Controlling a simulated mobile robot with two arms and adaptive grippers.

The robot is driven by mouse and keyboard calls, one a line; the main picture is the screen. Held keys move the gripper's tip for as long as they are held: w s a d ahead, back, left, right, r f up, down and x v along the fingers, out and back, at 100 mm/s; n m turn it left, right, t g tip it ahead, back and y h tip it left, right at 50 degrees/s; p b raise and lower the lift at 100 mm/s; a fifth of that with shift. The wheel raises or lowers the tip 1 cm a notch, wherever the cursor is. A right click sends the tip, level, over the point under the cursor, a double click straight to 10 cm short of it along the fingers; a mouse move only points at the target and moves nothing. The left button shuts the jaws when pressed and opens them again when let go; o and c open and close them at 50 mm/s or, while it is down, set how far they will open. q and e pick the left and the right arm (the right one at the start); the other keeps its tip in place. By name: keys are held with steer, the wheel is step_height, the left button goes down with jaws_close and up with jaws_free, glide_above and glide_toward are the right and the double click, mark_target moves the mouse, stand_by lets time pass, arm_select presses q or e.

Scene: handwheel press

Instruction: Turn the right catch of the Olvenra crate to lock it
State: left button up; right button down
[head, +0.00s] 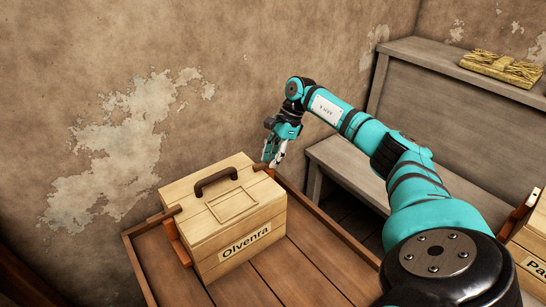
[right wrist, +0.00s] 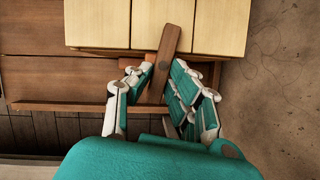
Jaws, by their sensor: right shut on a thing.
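The Olvenra crate (head: 226,234) is a pale wooden box with a dark handle (head: 216,180) on its lid, standing on a brown plank table. On its left side is a brown wooden catch (head: 178,240). The right catch, a brown wooden bar, is at the crate's right side; in the right wrist view the bar (right wrist: 171,42) lies slanted, its upper end overlapping the pale crate boards (right wrist: 110,24). My right gripper (head: 274,162) is at that side, its fingers on either side of the bar (right wrist: 160,84) and shut on it. The fingers partly hide the catch. My left gripper is out of view.
The plank table (head: 290,278) has a raised rim and free boards in front of the crate. A grey wooden shelf (head: 440,95) with a straw-coloured bundle (head: 502,67) stands at the right. Another labelled crate (head: 530,262) is at the right edge. A worn wall is behind.

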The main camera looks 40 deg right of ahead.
steer(key=shift+w+d+n+g, duration=0.1)
steer(key=shift+w+n+g, duration=0.15)
steer(key=shift+n, duration=0.65)
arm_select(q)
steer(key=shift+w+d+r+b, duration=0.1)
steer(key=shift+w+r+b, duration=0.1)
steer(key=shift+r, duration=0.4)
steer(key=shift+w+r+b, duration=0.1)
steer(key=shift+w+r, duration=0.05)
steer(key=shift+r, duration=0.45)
arm_select(e)
steer(key=shift+r+n, duration=0.1)
steer(key=shift+n, duration=0.3)
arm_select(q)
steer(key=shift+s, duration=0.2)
arm_select(e)
steer(key=shift+g, duration=0.25)
steer(key=c, duration=1.2)
jaws_free()
steer(key=shift+c, duration=0.2)
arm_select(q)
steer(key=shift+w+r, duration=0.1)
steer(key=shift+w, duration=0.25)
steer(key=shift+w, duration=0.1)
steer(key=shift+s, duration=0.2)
arm_select(e)
steer(key=v, duration=1.2)
